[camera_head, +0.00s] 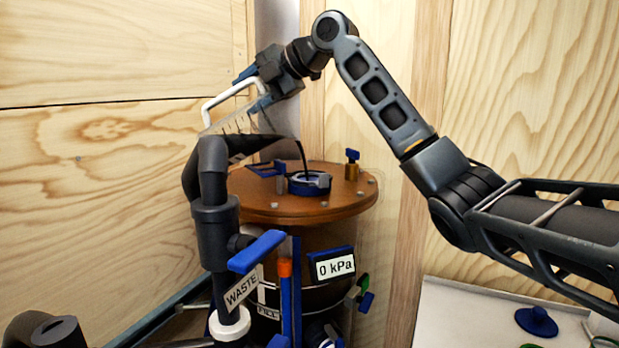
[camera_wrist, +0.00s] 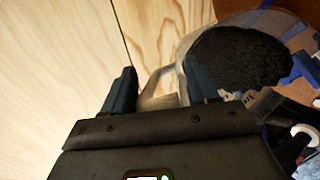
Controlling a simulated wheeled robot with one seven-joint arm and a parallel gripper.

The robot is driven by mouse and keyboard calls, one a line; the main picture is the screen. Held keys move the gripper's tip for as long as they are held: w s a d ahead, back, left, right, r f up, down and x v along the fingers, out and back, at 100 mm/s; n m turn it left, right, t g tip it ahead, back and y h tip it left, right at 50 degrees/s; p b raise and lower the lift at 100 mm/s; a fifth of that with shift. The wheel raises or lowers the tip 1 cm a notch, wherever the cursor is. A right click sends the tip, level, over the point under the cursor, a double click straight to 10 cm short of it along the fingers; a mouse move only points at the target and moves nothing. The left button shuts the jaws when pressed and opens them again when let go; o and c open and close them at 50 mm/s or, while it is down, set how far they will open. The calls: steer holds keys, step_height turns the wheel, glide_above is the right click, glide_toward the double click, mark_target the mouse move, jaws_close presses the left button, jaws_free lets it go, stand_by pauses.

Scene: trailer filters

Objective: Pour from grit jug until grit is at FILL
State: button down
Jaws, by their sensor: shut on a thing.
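My gripper (camera_head: 254,88) is shut on the white handle of the grit jug (camera_head: 228,122), high above the tank's left side. The clear jug is tilted to the right, and a thin dark stream of grit (camera_head: 302,155) falls from its lip into the blue-ringed opening (camera_head: 309,184) on the tank's brown lid (camera_head: 300,208). In the wrist view the jug's round mouth shows plenty of black grit (camera_wrist: 240,58) inside, with the handle between my fingers (camera_wrist: 158,88). The FILL label (camera_head: 272,313) is low on the tank's front, partly behind pipes; the grit level inside cannot be made out.
A black WASTE pipe (camera_head: 213,185) with a blue lever (camera_head: 257,251) stands close in front of the jug. A gauge reads 0 kPa (camera_head: 335,266). Wooden walls close in behind.

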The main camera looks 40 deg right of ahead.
steer(key=shift+s+d+f+t+b, duration=0.1)
steer(key=shift+s+d+t+b, duration=0.15)
steer(key=shift+b, duration=0.5)
stand_by(1.3)
steer(key=shift+w+a, duration=0.1)
